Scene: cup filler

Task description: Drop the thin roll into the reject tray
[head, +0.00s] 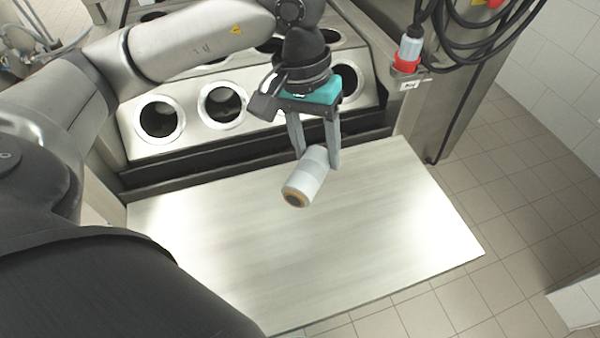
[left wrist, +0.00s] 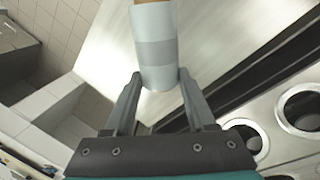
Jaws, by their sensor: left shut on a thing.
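My left gripper (head: 318,158) is shut on a roll (head: 305,180), a pale grey-white cylinder with a darker band and an orange-brown core at its end. The gripper points down and holds the roll tilted above the bare metal table. In the left wrist view the roll (left wrist: 155,45) sits between the two fingertips (left wrist: 160,78), its far end cut off by the top edge. I cannot make out a reject tray in either view. My right gripper is not in view.
The brushed metal table (head: 220,265) is clear. Behind it stands a steel machine (head: 185,100) with several round openings. A white block (head: 578,302) stands at the right edge over tiled floor.

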